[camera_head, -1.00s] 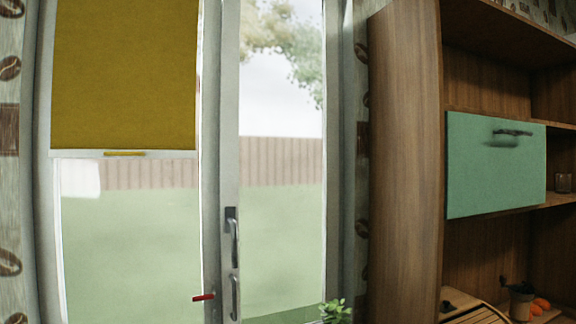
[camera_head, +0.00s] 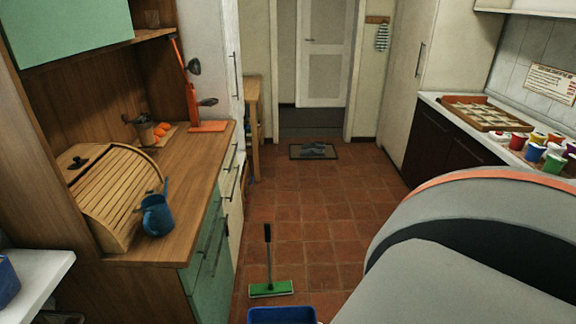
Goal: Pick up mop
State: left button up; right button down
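A mop (camera_head: 268,262) stands on the tiled floor near the bottom middle of the head view. It has a flat green head (camera_head: 270,289) on the floor and a dark upright handle (camera_head: 267,245). Nothing is touching it that I can see. Neither of my grippers shows in this view. A large grey curved body with an orange edge fills the lower right and hides the floor behind it.
A blue bin (camera_head: 282,315) is cut off at the bottom edge, just in front of the mop. A wooden cabinet (camera_head: 165,220) with a bread box (camera_head: 112,190) and a blue jug (camera_head: 157,215) stands left. The red-brown floor (camera_head: 310,215) beyond is clear up to a doormat (camera_head: 313,151).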

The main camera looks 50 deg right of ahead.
aim_at(271, 289)
jog(key=z, duration=1.4)
jog(key=i+l+z, duration=0.15)
jog(key=l, duration=0.25)
jog(key=i+l+z, duration=0.15)
jog(key=l, duration=0.25)
jog(key=i+l+z, duration=0.1)
jog(key=l, duration=0.3)
jog(key=i+l+z, duration=0.25)
jog(key=i+l, duration=0.15)
jog(key=i+l+z, duration=0.25)
jog(key=i, duration=0.25)
jog(key=i+u, duration=0.25)
jog(key=i, duration=0.15)
jog(key=i+l+u, duration=0.25)
jog(key=i, duration=0.15)
jog(key=i+l+u, duration=0.2)
jog(key=i, duration=0.15)
jog(key=i+u, duration=0.25)
jog(key=u, duration=0.2)
jog(key=i+l+u, duration=0.1)
jog(key=i+u, duration=0.2)
jog(key=u, duration=0.2)
jog(key=i+l+u, duration=0.15)
jog(key=u, duration=0.3)
jog(key=i+l+u, duration=0.3)
jog(key=u, duration=0.2)
jog(key=i+l+u, duration=0.15)
jog(key=l+u, duration=0.3)
jog(key=j, duration=0.1)
